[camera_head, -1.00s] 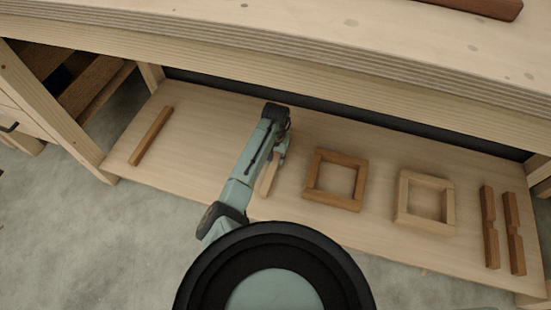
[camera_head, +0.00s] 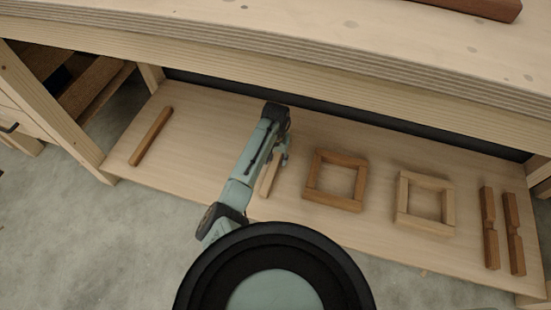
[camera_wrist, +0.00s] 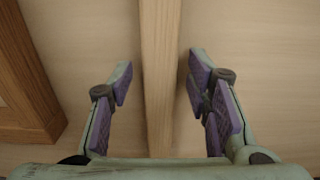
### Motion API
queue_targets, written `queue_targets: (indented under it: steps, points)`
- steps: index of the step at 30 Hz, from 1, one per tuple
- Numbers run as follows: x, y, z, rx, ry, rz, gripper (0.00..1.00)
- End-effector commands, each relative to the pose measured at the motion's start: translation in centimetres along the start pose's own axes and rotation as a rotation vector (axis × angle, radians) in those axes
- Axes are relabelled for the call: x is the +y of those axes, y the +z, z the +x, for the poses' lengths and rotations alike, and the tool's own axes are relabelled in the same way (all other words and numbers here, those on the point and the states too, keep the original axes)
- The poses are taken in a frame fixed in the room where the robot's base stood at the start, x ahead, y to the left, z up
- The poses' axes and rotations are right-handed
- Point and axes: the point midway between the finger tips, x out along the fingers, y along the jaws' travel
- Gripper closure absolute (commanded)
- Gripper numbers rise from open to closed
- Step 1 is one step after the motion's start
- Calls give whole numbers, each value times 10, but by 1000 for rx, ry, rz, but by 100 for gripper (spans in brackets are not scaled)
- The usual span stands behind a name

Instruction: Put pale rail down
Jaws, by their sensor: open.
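The pale rail (camera_wrist: 160,75) runs straight up the wrist view and lies on the lower shelf. My gripper (camera_wrist: 160,80) is open around it, with one purple-padded finger on each side and a gap between each finger and the rail. In the head view the pale rail (camera_head: 268,178) shows beside my arm, partly hidden by it. My gripper (camera_head: 282,150) is over its far end there.
On the shelf (camera_head: 210,135), a brown square frame (camera_head: 312,182) is just right of the rail, then a pale frame (camera_head: 403,197) and two notched brown pieces (camera_head: 489,225). A brown rail (camera_head: 150,136) lies at left. The bench top (camera_head: 300,38) overhangs the shelf.

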Motion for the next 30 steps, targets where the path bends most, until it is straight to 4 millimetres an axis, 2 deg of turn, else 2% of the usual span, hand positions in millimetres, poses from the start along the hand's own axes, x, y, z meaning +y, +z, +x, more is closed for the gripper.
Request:
queue_targets:
  steps: [9, 15, 21, 30]
  points:
    - [1, -1, -66, 4, 1, 1, 55]
    - [0, -1, -101, 4, 1, 1, 55]
    - [1, 0, -116, 2, 1, 1, 55]
    - [0, 0, -117, 1, 1, 0, 55]
